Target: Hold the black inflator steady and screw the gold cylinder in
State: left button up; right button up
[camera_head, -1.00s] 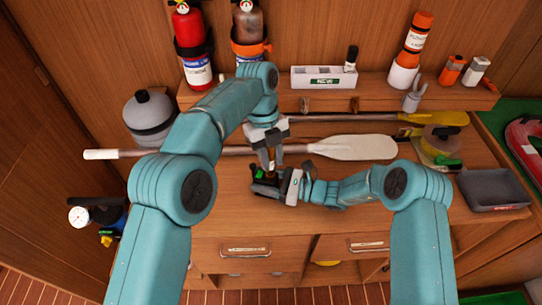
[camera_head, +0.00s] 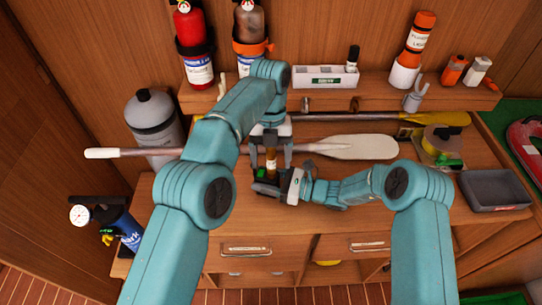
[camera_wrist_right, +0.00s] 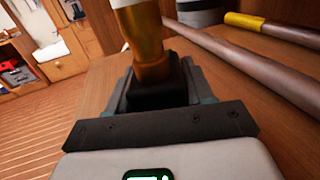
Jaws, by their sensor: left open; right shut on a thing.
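The black inflator (camera_head: 262,188) is low over the bench near its front edge, with a small green part at its left end. My right gripper (camera_wrist_right: 158,88) is shut on the inflator, seen from the right in the head view. The gold cylinder (camera_head: 271,160) with a pale band stands upright on the inflator; in the right wrist view its lower end (camera_wrist_right: 150,50) meets the black body. How deep its thread sits cannot be seen. My left gripper (camera_head: 271,152) points down from above, open, with its fingers on either side of the cylinder.
A paddle (camera_head: 360,147) lies across the bench behind the grippers. A grey tank (camera_head: 153,122) stands at left, a blue bottle with gauge (camera_head: 128,232) at lower left. A grey tray (camera_head: 495,190) and tape roll (camera_head: 440,143) are at right. Bench right of centre is fairly clear.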

jog(key=o, duration=1.2)
jog(key=shift+o, duration=0.2)
